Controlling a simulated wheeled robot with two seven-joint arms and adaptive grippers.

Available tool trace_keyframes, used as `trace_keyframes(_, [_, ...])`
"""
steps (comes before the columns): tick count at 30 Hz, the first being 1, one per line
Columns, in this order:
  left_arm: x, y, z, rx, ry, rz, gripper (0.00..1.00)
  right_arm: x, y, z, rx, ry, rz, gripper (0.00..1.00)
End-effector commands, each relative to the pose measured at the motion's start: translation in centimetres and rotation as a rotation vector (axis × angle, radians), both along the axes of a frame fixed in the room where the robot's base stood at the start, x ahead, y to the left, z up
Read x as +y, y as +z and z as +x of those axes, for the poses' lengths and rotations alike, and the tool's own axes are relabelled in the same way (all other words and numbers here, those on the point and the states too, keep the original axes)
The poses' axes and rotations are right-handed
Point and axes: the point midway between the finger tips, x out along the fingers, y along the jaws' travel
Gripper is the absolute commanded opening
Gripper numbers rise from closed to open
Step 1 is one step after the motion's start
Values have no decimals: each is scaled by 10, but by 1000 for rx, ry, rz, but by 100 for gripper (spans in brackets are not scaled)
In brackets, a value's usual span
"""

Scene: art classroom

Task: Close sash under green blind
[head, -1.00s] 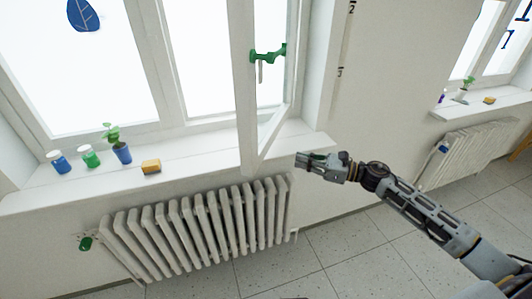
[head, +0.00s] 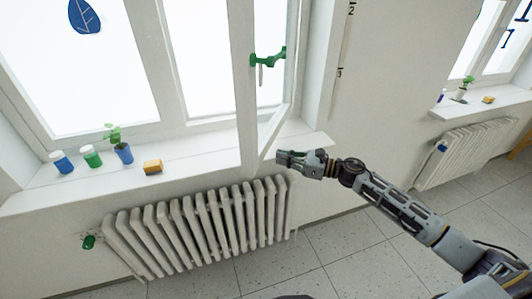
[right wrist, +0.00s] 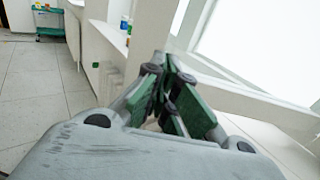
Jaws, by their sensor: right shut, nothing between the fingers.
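The white window sash (head: 245,90) stands swung open into the room over the sill, with a green handle (head: 268,57) on it. No green blind shows in these views. My right gripper (head: 281,158) is shut and empty, close to the sash's lower free corner on its right side; I cannot tell whether it touches. In the right wrist view the shut green-padded fingers (right wrist: 168,75) point toward a white frame member. My left gripper is not in view.
A white radiator (head: 200,225) is below. Another window sill (head: 480,105) is at right.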

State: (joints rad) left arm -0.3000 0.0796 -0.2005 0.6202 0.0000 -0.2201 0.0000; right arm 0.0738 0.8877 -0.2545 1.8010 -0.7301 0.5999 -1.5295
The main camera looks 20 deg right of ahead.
Motion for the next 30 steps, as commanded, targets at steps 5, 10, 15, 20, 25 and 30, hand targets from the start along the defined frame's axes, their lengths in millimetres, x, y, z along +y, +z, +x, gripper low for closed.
trace_keyframes(5, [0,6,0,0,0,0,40,11,2,8,-1,-1,2,0])
trace_keyframes(10, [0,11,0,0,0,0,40,21,2,16,-1,0,1,0])
trace_keyframes(15, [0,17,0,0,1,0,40,32,2,24,0,-1,1,0])
trace_keyframes(20, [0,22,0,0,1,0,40,42,2,31,0,-1,1,0])
trace_keyframes(25, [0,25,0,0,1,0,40,48,1,36,0,0,0,0])
trace_keyframes(30, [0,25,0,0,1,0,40,51,0,37,0,0,0,0])
